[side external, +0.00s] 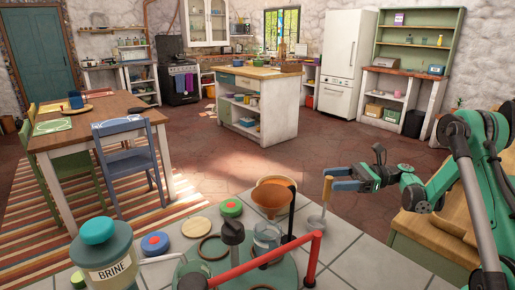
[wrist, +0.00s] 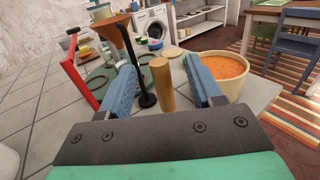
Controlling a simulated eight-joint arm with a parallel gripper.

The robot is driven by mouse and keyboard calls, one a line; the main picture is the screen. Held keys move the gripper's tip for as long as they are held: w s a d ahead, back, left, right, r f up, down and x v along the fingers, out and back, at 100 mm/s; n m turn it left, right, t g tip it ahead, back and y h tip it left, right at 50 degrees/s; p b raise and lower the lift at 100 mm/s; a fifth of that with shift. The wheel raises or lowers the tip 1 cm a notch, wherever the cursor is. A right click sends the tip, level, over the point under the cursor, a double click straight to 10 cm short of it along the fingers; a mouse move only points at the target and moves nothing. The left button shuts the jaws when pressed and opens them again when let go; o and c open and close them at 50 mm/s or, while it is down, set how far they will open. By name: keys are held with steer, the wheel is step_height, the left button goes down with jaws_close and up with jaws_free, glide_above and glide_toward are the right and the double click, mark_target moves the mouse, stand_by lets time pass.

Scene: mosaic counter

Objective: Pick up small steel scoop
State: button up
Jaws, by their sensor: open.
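The small steel scoop (side external: 319,222) stands upright at the counter's far edge in the side view, its wooden handle pointing up and its pale metal end low down. My gripper (side external: 333,185) reaches in from the right at the height of the handle. In the wrist view the round wooden handle of the scoop (wrist: 162,88) stands between the two blue fingers of my gripper (wrist: 160,80), with a gap on both sides. The fingers are open and hold nothing. The scoop's metal end is hidden in the wrist view.
An orange-filled bowl (wrist: 222,68) stands close beside the right finger. A black post (wrist: 146,85) with a copper funnel (wrist: 113,32) is close on the left. A red bar (side external: 275,254) and the brine jar (side external: 103,252) stand nearer the side camera. Tiles right of the scoop are clear.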

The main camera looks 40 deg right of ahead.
steer(key=x, duration=0.4)
jaws_close()
steer(key=shift+r, duration=0.1)
step_height(320, 180, up, 20)
stand_by(0.8)
